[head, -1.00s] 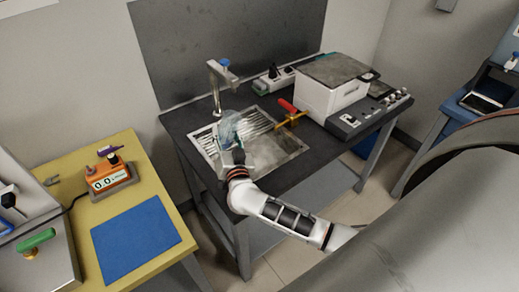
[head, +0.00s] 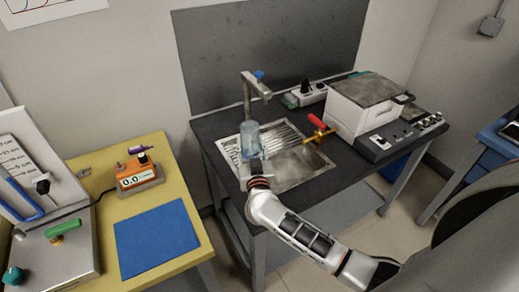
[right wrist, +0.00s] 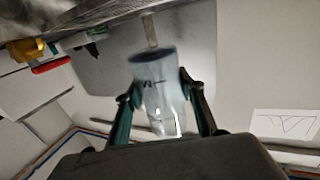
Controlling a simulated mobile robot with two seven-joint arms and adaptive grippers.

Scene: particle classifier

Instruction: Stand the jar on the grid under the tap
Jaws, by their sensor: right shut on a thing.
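The clear bluish jar (head: 250,138) looks upright in the head view, held over the left part of the sink. My right gripper (head: 254,162) is shut around its lower part; the wrist view also shows the jar (right wrist: 158,95) between the two fingers. The metal tap (head: 247,97) stands behind the jar, its spout reaching to the right and forward. The ribbed metal grid (head: 284,136) lies in the sink, partly hidden by the jar. I cannot tell whether the jar's base touches it. My left gripper is not in view.
A red-handled brass valve (head: 317,128) sits right of the sink. A yellow table (head: 195,205) with an orange meter (head: 140,180) and blue mat (head: 155,238) is at the left.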

